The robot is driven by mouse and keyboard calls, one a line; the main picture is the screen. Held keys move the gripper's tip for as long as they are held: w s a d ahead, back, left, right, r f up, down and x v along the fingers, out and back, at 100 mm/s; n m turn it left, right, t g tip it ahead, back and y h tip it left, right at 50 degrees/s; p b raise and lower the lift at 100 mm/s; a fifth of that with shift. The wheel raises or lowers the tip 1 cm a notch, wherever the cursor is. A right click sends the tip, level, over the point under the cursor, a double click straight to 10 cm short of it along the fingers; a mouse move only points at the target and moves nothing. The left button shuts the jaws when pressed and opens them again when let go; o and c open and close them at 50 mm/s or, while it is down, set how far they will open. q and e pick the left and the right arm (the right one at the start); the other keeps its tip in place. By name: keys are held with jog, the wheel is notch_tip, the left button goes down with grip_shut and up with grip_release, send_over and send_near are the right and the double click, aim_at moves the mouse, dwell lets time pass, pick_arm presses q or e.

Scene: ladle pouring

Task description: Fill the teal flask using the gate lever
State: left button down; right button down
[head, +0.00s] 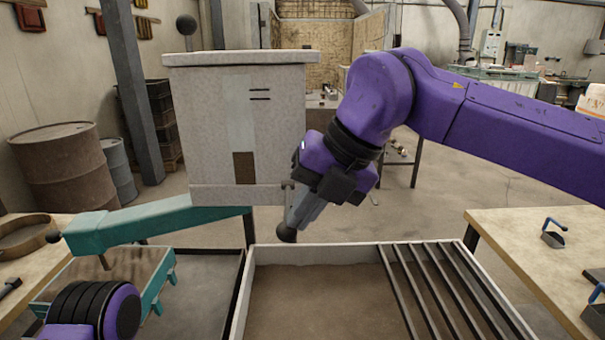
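The teal flask (159,281) stands at the lower left, below a teal beam, and part of it is hidden behind my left arm. Its fill level cannot be made out. A pale grey hopper (275,120) stands above and behind it, with a narrow window strip on its front. A dark round knob (286,235), apparently the gate lever's end, shows at the hopper's lower right. My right gripper (295,218) points down at this knob, its grey fingers touching or just in front of it. Its grip is unclear. My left gripper is out of view; only my arm shows.
A pale-rimmed sand bin (310,300) with a slatted right half fills the lower middle. A wooden bench (510,235) with a blue-handled tool (553,235) stands right. Another bench (20,270) with a round sieve (24,232) stands left. The teal beam (160,218) spans above the flask.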

jog(key=shift+s+f, duration=0.1)
jog(key=shift+f, duration=0.2)
dwell(0.5)
jog(key=p+v, duration=0.3)
jog(key=v, duration=1.1)
jog(key=shift+w+r, duration=0.35)
jog(key=shift+r, duration=0.05)
jog(key=shift+r, duration=0.1)
dwell(0.4)
